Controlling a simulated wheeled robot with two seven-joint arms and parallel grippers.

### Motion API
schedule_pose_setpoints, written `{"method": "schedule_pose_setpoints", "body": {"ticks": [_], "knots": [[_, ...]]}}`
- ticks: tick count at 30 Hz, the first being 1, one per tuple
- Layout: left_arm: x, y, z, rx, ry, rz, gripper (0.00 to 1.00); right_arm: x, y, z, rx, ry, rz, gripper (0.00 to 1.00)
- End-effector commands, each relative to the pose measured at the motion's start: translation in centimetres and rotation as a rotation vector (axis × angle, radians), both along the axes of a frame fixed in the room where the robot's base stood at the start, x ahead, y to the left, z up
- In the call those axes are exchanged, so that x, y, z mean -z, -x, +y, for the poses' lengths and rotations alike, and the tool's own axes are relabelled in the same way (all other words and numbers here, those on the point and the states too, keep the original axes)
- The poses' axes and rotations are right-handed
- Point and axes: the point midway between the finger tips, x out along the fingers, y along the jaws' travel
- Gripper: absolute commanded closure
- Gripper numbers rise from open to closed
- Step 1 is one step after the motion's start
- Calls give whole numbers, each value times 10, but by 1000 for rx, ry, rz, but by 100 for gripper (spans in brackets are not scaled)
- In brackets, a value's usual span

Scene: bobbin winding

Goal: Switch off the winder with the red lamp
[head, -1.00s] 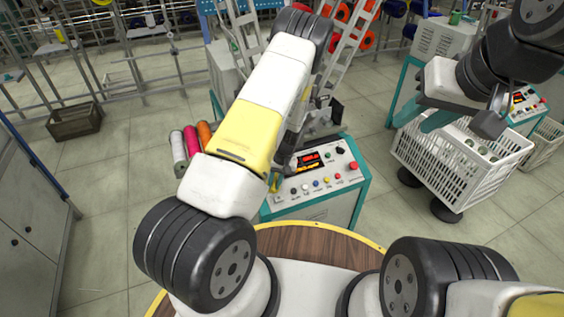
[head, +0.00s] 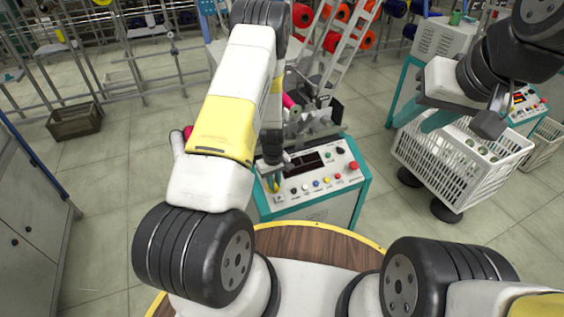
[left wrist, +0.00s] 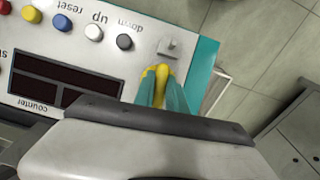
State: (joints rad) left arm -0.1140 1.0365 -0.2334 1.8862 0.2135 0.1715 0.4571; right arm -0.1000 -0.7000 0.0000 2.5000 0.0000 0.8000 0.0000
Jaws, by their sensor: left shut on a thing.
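The near winder's control panel (head: 325,177) has a dark display (head: 306,163), a red knob (head: 353,166) and a row of coloured buttons. In the left wrist view the panel (left wrist: 130,65) shows upside down, its display (left wrist: 60,80) also dark. A small metal switch on a plate (left wrist: 171,44) sits at the panel's end, beside the black button. My left gripper (head: 272,183) is shut on a small yellow thing (left wrist: 160,82) just over the panel, its tips close to the switch plate; contact is unclear. My right gripper (head: 422,118) is apart, above a white crate; its opening is unclear.
The white crate (head: 440,170) holds several bobbins and stands on the right. Another winder's panel (head: 526,103) stands behind it. Coloured spools (head: 187,132) are partly hidden by my left arm. A brown box (head: 74,122) lies on the floor at left.

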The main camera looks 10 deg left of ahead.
Motion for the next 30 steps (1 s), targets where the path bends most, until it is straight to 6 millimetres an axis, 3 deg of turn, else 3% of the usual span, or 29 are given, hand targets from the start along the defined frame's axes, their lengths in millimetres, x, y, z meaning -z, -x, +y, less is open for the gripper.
{"method": "schedule_pose_setpoints", "body": {"ticks": [15,30], "knots": [[0,1,1,-336,131,-85,100,0,0,0,0,0,0,64],[0,1,0,-414,161,-107,100,0,0,0,0,0,0,64]]}}
